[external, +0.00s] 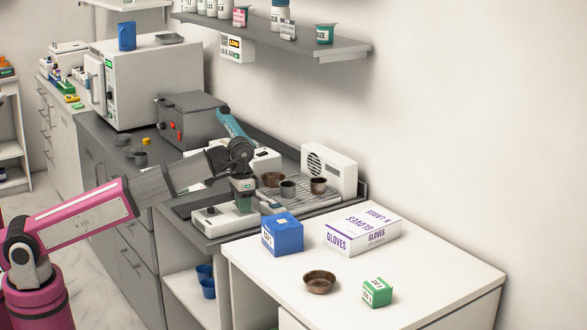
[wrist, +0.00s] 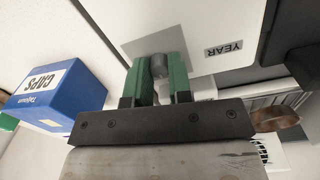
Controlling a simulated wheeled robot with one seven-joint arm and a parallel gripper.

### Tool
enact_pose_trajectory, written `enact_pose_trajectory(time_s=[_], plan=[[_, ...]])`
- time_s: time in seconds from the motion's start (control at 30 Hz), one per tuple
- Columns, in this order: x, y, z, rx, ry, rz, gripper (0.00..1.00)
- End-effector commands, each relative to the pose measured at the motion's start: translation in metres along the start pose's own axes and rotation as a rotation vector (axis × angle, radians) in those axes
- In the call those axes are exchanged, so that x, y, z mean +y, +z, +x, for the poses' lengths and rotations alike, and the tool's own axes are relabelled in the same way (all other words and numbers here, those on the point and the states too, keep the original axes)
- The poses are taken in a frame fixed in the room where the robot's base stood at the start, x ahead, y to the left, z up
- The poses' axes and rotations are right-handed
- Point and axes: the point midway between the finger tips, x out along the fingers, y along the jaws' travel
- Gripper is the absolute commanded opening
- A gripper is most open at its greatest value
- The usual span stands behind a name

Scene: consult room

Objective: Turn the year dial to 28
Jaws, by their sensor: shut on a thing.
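My gripper (wrist: 158,72), with green fingers, is shut on a small grey knob, the year dial (wrist: 158,65), in the wrist view. The knob stands on a white device (wrist: 205,22) with a YEAR label (wrist: 223,50) beside it, which appears upside down. No number on the dial can be read. In the external view my gripper (external: 243,202) points down at the white device (external: 215,219) on the grey counter, and the dial is hidden there by the fingers.
A blue caps box (external: 282,235), a gloves box (external: 362,228), a brown bowl (external: 320,282) and a small green box (external: 377,292) stand on the white table (external: 440,290). A metal rack (external: 300,200) with cups lies right behind my gripper. A wall shelf (external: 280,40) hangs above.

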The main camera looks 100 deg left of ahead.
Motion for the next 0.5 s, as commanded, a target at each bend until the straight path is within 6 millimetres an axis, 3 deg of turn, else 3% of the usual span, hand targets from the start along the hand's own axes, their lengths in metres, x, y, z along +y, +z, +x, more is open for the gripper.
enact_pose_trajectory(time_s=[0.33,0.37,0.4,0.43,0.5], plan=[[0.0001,-0.0014,-0.0011,0.003,0.0,0.002,0.0],[0.0001,-0.0014,-0.0011,0.003,0.0,0.001,0.26],[0.0,-0.0014,-0.0011,0.003,0.0,0.001,0.39],[0.0,-0.0013,-0.0011,0.003,0.0,0.001,0.45],[0.0,-0.0011,-0.0009,0.002,0.0,0.001,0.45]])
